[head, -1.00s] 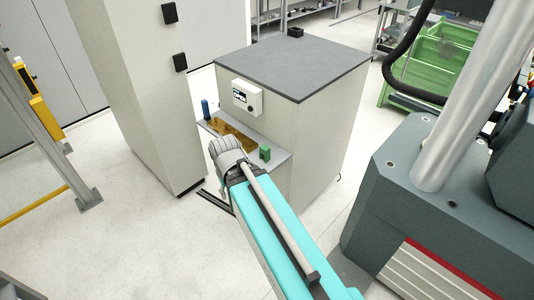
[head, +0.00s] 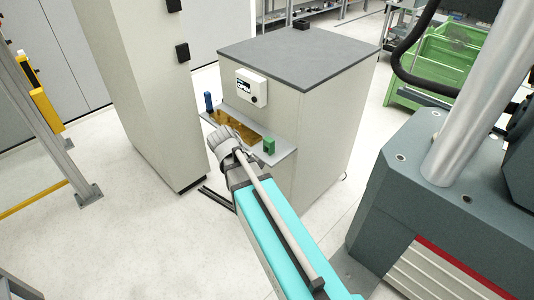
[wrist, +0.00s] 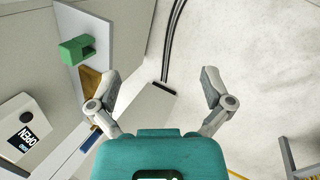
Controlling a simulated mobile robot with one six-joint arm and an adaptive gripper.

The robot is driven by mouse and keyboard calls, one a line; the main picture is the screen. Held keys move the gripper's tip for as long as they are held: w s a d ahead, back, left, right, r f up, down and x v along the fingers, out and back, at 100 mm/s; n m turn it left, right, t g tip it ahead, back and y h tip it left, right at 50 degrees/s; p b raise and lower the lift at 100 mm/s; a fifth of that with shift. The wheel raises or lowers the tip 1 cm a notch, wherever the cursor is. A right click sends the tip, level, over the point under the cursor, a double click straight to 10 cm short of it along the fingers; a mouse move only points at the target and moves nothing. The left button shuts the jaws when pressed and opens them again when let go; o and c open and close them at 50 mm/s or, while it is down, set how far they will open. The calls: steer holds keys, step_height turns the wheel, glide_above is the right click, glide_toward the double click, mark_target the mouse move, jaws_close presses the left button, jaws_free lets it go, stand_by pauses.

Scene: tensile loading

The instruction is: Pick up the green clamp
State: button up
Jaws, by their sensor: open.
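The green clamp (head: 269,146) stands at the right end of a grey shelf (head: 283,155) on the side of a cabinet. In the wrist view the green clamp (wrist: 77,50) is at the upper left, outside the jaws. My gripper (wrist: 161,85) is open, its two fingers spread with only floor and a pale block-like surface behind them. In the head view my arm reaches toward the shelf, and its fingertips are hidden behind the wrist. The clamp is apart from the gripper, to its right in the head view.
A blue clamp-like piece (head: 208,102) stands at the shelf's left end, with a brown-yellow recess (head: 236,125) between. A box with an OPEN display (head: 251,87) is above on the cabinet (head: 300,60). A tall beige column (head: 140,90) stands left. A large grey machine (head: 440,190) is at right.

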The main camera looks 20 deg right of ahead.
steer(key=w+d+f+n+t+h+b, duration=0.2)
steer(key=w+d+f+n+h+b, duration=0.15)
steer(key=w+n+b, duration=0.35)
steer(key=n+t+h+b, duration=0.2)
steer(key=n+h+b, duration=0.25)
steer(key=n, duration=0.35)
glide_toward(266, 141)
steer(key=shift+a+r+p, duration=0.35)
steer(key=shift+a+r, duration=0.15)
steer(key=shift+a, duration=0.4)
steer(key=shift+s, duration=0.1)
steer(key=b+x, duration=0.3)
steer(key=x, duration=0.4)
steer(key=shift+d+f, duration=0.2)
steer(key=shift+f, duration=0.05)
steer(key=shift+d+f, duration=0.1)
steer(key=shift+d, duration=0.45)
